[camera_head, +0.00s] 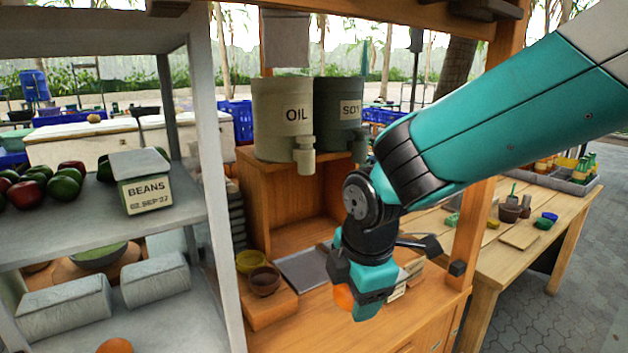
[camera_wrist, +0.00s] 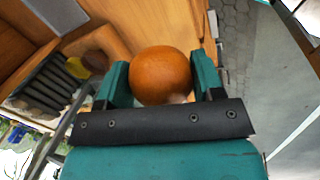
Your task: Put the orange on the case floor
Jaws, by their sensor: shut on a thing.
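An orange (camera_wrist: 161,74) is held between the two teal fingers of my gripper (camera_wrist: 163,82) in the wrist view. In the head view my gripper (camera_head: 362,292) points down, and part of the orange (camera_head: 343,297) shows at its left side. It hangs over the wooden counter. Another orange (camera_head: 115,346) sits low on the left grey case (camera_head: 180,318), cut off by the picture's bottom edge. The case has an upper shelf (camera_head: 150,220) and a lower level.
A BEANS box (camera_head: 146,182) and several red and green fruits (camera_head: 68,185) stand on the upper shelf. Pale blocks (camera_head: 155,280) lie below. A grey post (camera_head: 212,180) stands between case and counter. OIL (camera_head: 283,118) and SOY (camera_head: 338,105) containers and small bowls (camera_head: 264,281) stand on the counter side.

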